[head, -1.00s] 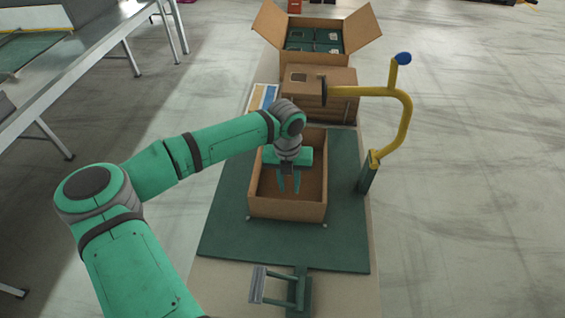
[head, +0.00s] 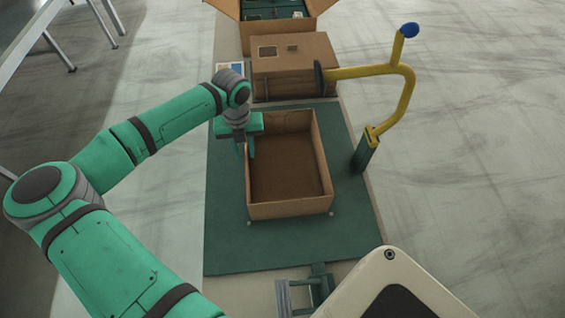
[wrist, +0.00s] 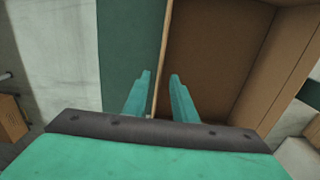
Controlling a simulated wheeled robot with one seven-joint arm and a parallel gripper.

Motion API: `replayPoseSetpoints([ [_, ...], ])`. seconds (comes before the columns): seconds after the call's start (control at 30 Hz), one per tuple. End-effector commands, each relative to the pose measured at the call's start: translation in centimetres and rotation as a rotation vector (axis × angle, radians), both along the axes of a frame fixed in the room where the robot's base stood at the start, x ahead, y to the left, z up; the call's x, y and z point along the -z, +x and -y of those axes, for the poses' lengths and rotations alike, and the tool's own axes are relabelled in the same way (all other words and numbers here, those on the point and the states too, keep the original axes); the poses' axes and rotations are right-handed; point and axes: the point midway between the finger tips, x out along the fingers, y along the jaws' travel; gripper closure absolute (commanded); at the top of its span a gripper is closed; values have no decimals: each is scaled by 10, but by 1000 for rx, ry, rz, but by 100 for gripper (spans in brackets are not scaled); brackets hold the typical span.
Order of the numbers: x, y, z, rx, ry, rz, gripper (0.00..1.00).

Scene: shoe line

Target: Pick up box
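An open, empty brown cardboard box (head: 290,209) stands upright on a green mat (head: 235,250). My gripper (head: 245,150) points down at the box's left wall. In the wrist view, my gripper (wrist: 160,88) is open, with one finger on each side of the top edge of a wall of the box (wrist: 283,65). The right finger is over the inside of the box and the left finger is outside, over the mat. Both fingers look apart from the wall. I cannot tell how far down they reach.
A closed carton (head: 296,75) stands behind the box, with an open carton (head: 280,33) of green packages behind it. A yellow curved post with a blue knob (head: 408,85) stands at the right. A grey stop (head: 302,293) is in front. The floor at right is clear.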

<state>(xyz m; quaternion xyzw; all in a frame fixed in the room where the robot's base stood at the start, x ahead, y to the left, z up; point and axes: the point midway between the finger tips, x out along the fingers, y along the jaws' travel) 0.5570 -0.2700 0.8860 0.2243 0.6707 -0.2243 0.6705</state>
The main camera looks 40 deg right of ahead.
Motion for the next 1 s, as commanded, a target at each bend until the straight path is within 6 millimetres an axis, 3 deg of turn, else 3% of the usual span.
replayPoseSetpoints([
  [0.1, 16, 0, 0, 0, 0, -2, 75],
  [0.37, 34, -1, 0, 0, 0, -3, 75],
  [0.63, 70, 0, -1, 1, 0, -1, 75],
  [0.9, 74, 0, -1, 1, 0, 0, 75],
  [1.0, 74, 0, -1, 1, 0, 0, 99],
])
